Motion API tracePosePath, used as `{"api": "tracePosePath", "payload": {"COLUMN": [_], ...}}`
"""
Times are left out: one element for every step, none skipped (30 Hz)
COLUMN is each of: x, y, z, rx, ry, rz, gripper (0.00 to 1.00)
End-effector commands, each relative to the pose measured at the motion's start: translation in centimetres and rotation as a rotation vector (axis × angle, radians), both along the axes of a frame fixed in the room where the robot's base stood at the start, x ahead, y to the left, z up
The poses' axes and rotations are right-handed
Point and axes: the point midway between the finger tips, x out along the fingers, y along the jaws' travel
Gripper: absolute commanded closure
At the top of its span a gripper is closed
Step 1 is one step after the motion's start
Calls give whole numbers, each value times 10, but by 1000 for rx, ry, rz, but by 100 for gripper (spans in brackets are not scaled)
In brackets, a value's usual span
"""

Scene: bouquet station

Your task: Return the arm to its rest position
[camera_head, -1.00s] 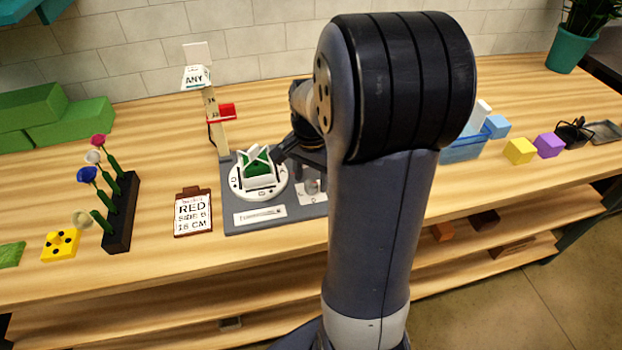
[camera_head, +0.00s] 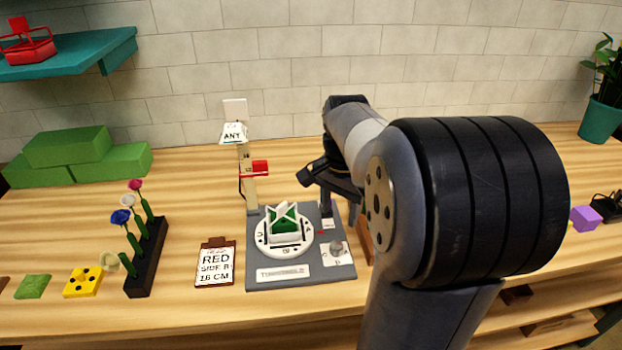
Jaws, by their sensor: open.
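My arm fills the right half of the view, with its elbow bent and its forearm reaching back over the bench. My gripper (camera_head: 306,192) is at the end of it, dark and small, above and just right of the turntable (camera_head: 262,246). It is open and I see nothing held in it. The turntable stands on a grey station base (camera_head: 300,270) and carries a white holder with a green block (camera_head: 284,224). My gripper looks clear of the holder. The far side of the gripper and the bench behind my elbow are hidden.
A measuring post (camera_head: 247,180) with a red slider and an "ANY" tag stands behind the turntable. A black rack (camera_head: 147,262) holds several flowers at left. Green blocks (camera_head: 66,148) lie behind.

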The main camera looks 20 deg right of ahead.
Motion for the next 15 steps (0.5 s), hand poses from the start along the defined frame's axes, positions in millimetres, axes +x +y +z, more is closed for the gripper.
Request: {"api": "tracePosePath", "payload": {"x": [0,0,0,0,-1,-1,-1,-1,-1,-1,-1,-1,-1,-1,-1], "y": [0,0,0,0,0,0,0,0,0,0,0,0,0,0,0], "z": [-4,-6,-11,-15,-19,-26,-32,-38,-46,-52,-58,-66,-71,-77,-84], "rx": [1,1,1,2,1,2,2,2,2,2,2,2,2,2,2], "ry": [3,3,3,3,4,5,5,6,5,5,7,5,6,6,5], "rz": [0,0,0,0,0,0,0,0,0,0,0,0,0,0,0], "gripper": [50,50,50,50,50,50,50,50,50,50,50,50,50,50,50]}}
